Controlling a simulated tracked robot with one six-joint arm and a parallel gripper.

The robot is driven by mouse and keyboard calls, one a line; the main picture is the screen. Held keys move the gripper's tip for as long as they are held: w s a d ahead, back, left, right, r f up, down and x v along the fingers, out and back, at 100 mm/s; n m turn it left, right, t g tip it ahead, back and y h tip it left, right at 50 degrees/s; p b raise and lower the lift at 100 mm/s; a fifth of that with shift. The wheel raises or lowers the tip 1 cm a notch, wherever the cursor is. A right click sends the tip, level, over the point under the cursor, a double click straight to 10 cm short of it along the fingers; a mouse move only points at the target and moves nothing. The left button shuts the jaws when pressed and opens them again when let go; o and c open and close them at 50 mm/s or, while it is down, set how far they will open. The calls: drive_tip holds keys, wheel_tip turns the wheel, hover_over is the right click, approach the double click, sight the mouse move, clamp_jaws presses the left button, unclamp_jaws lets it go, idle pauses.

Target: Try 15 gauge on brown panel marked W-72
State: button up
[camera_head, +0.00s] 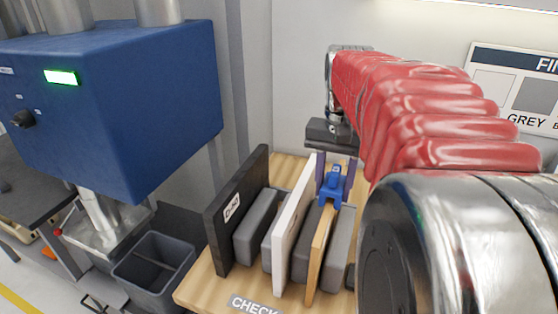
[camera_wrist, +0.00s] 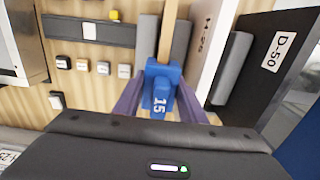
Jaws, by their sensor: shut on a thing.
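My gripper (camera_head: 334,168) has its purple fingers shut on a blue gauge (camera_head: 332,188). In the wrist view the gauge (camera_wrist: 160,92) shows the number 15. The gauge is at the top edge of the brown panel (camera_head: 319,255), in line with it. I cannot tell whether the gauge's slot fits around the edge or only touches it. The panel also shows in the wrist view (camera_wrist: 168,30), running away beyond the gauge. It stands upright between grey blocks (camera_head: 338,258). Its W-72 mark is not visible.
A white panel (camera_head: 293,235) and a black panel marked D-50 (camera_head: 238,208) stand close beside it. Several small labelled blocks (camera_wrist: 103,68) sit on the wooden board. A blue machine (camera_head: 130,100) and a grey bin (camera_head: 155,265) are at the left.

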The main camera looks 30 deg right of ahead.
sight(336, 170)
drive_tip(key=o, duration=1.2)
drive_tip(key=shift+r, duration=0.1)
drive_tip(key=shift+r, duration=3.95)
